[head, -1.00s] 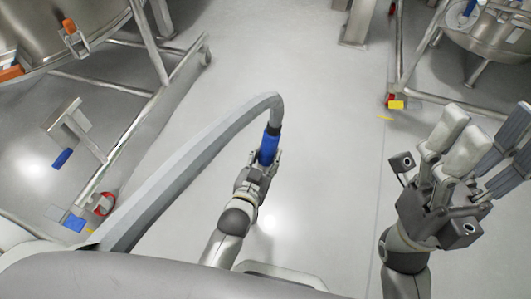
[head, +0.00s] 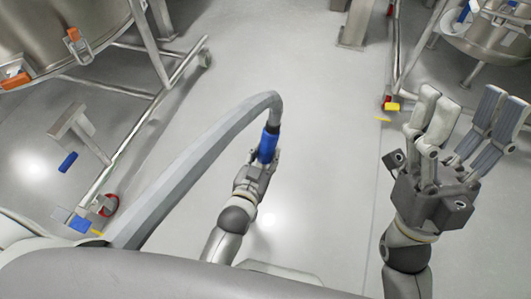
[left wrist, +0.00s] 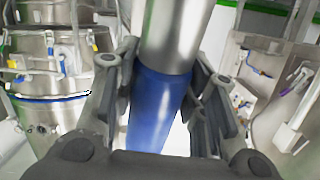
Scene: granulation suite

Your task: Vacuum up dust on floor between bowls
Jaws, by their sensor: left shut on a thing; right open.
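My left gripper (head: 262,160) is shut on the blue handle of the vacuum hose (head: 200,142), above the floor in the middle of the head view. The left wrist view shows the blue handle (left wrist: 155,108) between the fingers, with a metal tube (left wrist: 175,35) joined to it. My right gripper (head: 460,130) is open and empty at the right. One steel bowl (head: 60,32) on a tube frame stands at upper left; another bowl (head: 490,40) stands at upper right. The floor (head: 300,80) lies between them. I cannot make out dust on it.
The left bowl's frame (head: 140,125) has a red-rimmed caster (head: 108,204) and blue pedals low on the left. The right frame has a caster with a yellow pedal (head: 392,106). A steel post (head: 355,25) stands at the top. The middle floor is clear.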

